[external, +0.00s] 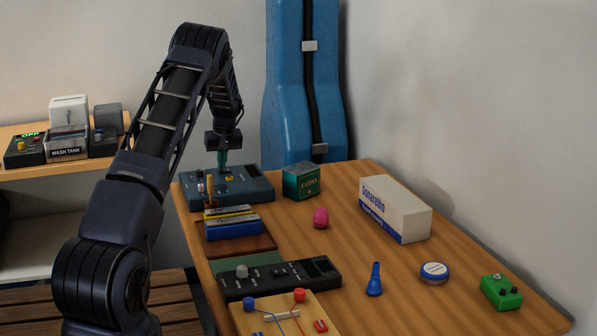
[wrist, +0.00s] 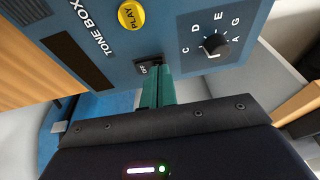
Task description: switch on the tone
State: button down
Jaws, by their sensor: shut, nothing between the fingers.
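The blue tone box (external: 250,190) stands at the far left corner of the table. In the wrist view its face (wrist: 105,80) shows the words TONE BOX, a yellow PLAY button (wrist: 131,15), a black knob (wrist: 216,44) ringed by the letters C, D, E, G and A, and a small black switch (wrist: 143,70) with tiny lettering I cannot read surely. My gripper (external: 222,166) points down at the box; its green fingers (wrist: 160,73) are shut and empty. The fingertips are right at the switch and partly cover it. I cannot tell whether they touch it.
Near the box are a green tin (external: 301,182), a blue-and-yellow object on a brown board (external: 238,244), and a pink egg (external: 320,218). A black device (external: 279,279) and a white carton (external: 395,209) stand nearer. A blue case (external: 290,85) leans behind.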

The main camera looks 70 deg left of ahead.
jog(key=shift+f, duration=0.1)
jog(key=shift+s+f+t, duration=0.1)
jog(key=shift+s+t, duration=0.1)
jog(key=shift+t, duration=0.1)
jog(key=shift+w, duration=0.9)
jog(key=shift+r, duration=0.2)
jog(key=shift+r, duration=0.55)
jog(key=s+v, duration=0.2)
jog(key=v, duration=1)
jog(key=shift+s+a+r, duration=0.2)
jog(key=shift+a+r, duration=0.1)
jog(key=shift+r, duration=0.05)
